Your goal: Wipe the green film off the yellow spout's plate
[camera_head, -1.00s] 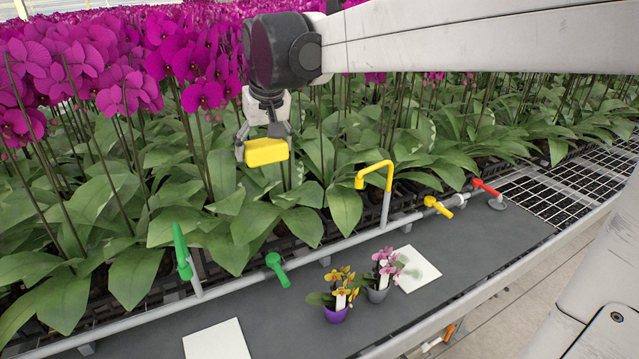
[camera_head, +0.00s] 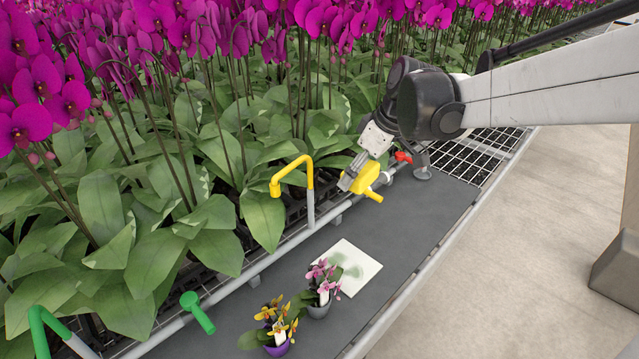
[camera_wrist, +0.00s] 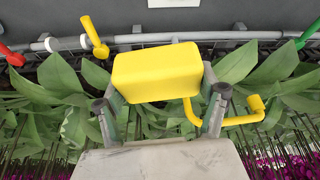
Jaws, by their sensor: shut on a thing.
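My gripper (camera_head: 354,176) is shut on a yellow block-shaped sponge (camera_wrist: 157,73). It holds the sponge above the pipe, right of the spout, close to the yellow valve handle in the picture; I cannot tell whether they touch.
The yellow valve handle (camera_wrist: 95,38) and a red valve (camera_head: 403,157) sit along the pipe. A pink orchid in a grey pot (camera_head: 319,308) and a yellow orchid in a purple pot (camera_head: 277,347) stand left of the plate. A green handle (camera_head: 197,312) lies further left. Bench right of the plate is clear.

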